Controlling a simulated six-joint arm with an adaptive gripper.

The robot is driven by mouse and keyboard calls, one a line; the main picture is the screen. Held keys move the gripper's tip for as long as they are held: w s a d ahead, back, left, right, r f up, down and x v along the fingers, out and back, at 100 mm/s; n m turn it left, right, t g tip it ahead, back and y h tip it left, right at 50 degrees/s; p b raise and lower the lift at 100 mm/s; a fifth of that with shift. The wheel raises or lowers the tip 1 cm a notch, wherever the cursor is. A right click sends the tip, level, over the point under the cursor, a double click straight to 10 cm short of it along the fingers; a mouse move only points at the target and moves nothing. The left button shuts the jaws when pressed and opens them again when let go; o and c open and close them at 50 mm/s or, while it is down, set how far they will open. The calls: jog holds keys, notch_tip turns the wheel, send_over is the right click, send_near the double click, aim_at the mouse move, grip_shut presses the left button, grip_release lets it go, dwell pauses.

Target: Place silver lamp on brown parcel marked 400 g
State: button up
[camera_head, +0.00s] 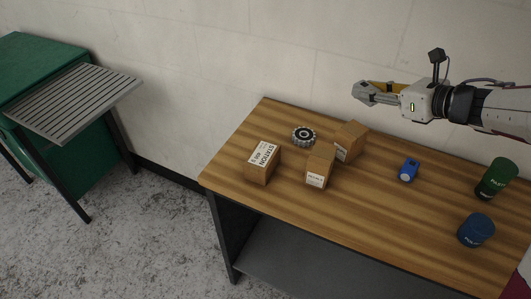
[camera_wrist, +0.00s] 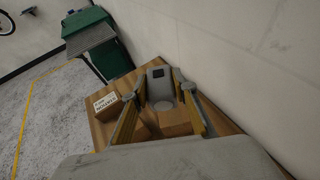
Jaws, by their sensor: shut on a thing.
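My gripper (camera_head: 374,93) is raised above the back of the table and is shut on a grey thing, which looks like the silver lamp (camera_wrist: 160,84). The wrist view shows it between the two fingers, with a dark square on its face. A brown parcel (camera_head: 262,162) with a large white label stands at the table's left end. Its label seems to read "STATION" with a line like "400" below, too small to be sure. It also shows in the wrist view (camera_wrist: 106,107). The lamp is up and to the right of this parcel, apart from it.
Two more brown parcels, one in the middle (camera_head: 319,167) and one behind (camera_head: 350,141), stand beside a dark toothed ring (camera_head: 303,135). A blue lamp-like thing (camera_head: 408,171), a green can (camera_head: 496,179) and a blue can (camera_head: 476,230) are to the right. A wall runs behind.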

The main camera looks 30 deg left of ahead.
jog(key=s+a+n+g+y, duration=0.1)
jog(key=s+a+n+g, duration=0.2)
jog(key=s+a, duration=0.7)
jog(key=n+g, duration=0.2)
jog(key=g, duration=0.1)
send_over(261, 162)
notch_tip(261, 162, down, 4)
jog(key=shift+f+y, duration=0.3)
jog(key=shift+f, duration=0.15)
jog(key=shift+f, duration=3.15)
jog(key=shift+f, duration=1.9)
jog(key=shift+f, duration=0.1)
